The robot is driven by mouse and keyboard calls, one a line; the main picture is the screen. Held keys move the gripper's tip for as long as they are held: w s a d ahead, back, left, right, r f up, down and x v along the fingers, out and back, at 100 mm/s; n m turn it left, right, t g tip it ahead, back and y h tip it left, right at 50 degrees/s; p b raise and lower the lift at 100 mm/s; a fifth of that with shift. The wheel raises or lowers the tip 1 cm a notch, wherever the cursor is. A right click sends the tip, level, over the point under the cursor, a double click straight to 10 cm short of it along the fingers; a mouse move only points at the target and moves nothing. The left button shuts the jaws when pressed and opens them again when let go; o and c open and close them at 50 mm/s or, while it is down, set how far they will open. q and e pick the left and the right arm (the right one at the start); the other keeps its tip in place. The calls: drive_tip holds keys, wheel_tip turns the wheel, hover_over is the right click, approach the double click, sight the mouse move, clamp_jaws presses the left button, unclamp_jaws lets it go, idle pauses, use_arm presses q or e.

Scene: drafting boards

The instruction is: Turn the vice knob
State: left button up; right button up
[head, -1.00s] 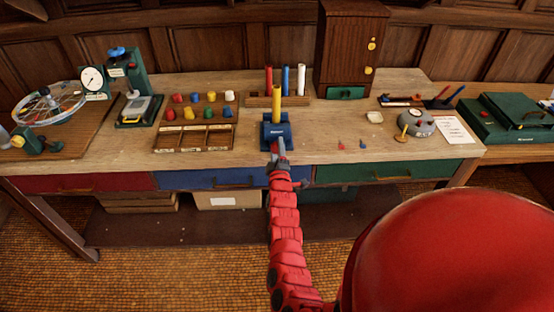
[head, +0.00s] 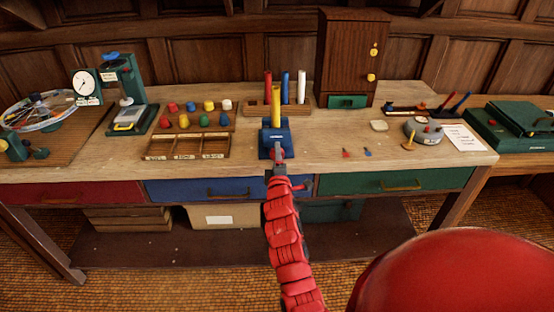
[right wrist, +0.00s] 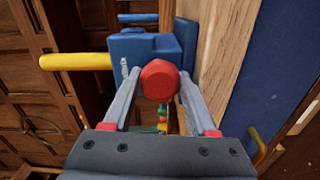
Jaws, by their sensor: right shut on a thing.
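The blue vice (head: 284,139) stands at the front edge of the wooden bench, with a yellow rod (head: 276,108) upright in it. In the right wrist view the vice body (right wrist: 143,50) lies beyond the fingers, and the yellow rod (right wrist: 75,61) sticks out to the left. The red faceted vice knob (right wrist: 160,80) sits between the two grey fingers of my right gripper (right wrist: 160,90), which is shut on it. In the head view my right gripper (head: 277,156) is at the vice's front and hides the knob. My left gripper is not in view.
Behind the vice is a rack with red, blue and white rods (head: 285,88). To the left are a sorting tray (head: 186,147), colored pegs and a green press (head: 128,98). To the right are small pegs, a round grey device (head: 426,132) and a wooden cabinet (head: 350,60).

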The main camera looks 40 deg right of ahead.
drive_tip(key=shift+r, duration=0.1)
drive_tip(key=o, duration=1.4)
drive_tip(key=shift+w, duration=0.1)
drive_tip(key=shift+c, duration=0.2)
